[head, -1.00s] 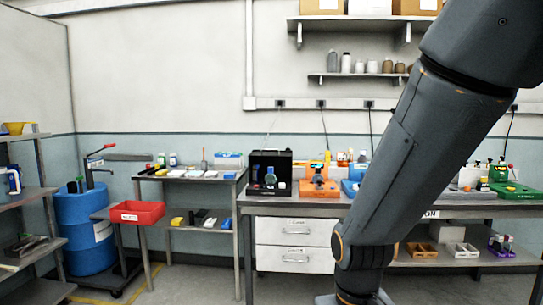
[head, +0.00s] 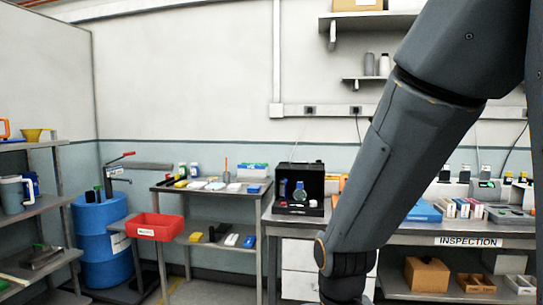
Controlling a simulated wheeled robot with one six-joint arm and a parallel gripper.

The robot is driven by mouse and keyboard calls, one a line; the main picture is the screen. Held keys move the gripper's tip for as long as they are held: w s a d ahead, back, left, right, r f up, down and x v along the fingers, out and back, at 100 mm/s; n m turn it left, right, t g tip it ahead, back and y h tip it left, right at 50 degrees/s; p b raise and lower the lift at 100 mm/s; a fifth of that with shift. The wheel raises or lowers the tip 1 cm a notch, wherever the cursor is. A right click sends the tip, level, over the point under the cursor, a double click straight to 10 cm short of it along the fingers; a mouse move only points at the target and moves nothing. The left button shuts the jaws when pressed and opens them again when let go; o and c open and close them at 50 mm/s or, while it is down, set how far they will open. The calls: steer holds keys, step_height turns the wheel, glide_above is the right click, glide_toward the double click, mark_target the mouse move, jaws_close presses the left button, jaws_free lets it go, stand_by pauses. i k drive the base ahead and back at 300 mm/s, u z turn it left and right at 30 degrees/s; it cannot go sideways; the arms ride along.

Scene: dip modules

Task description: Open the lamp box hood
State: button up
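The likely lamp box is a black box (head: 317,181) at the left end of the inspection bench. Its front side is open toward me, and small items, one of them a blue-green round object (head: 299,192), show inside or just in front of it. I cannot tell which part is the hood or whether it is up. My arm crosses the right half of the view, just right of the box, and hides part of the bench. My gripper is outside the picture.
The inspection bench (head: 455,227) runs right, with several devices on top. A side table (head: 212,192) stands left of it. Some floor is clear in front of the side table.

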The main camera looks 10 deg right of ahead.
mark_target(290, 166)
steer(key=u, duration=0.1)
steer(key=i, duration=1.8)
steer(key=z, duration=0.2)
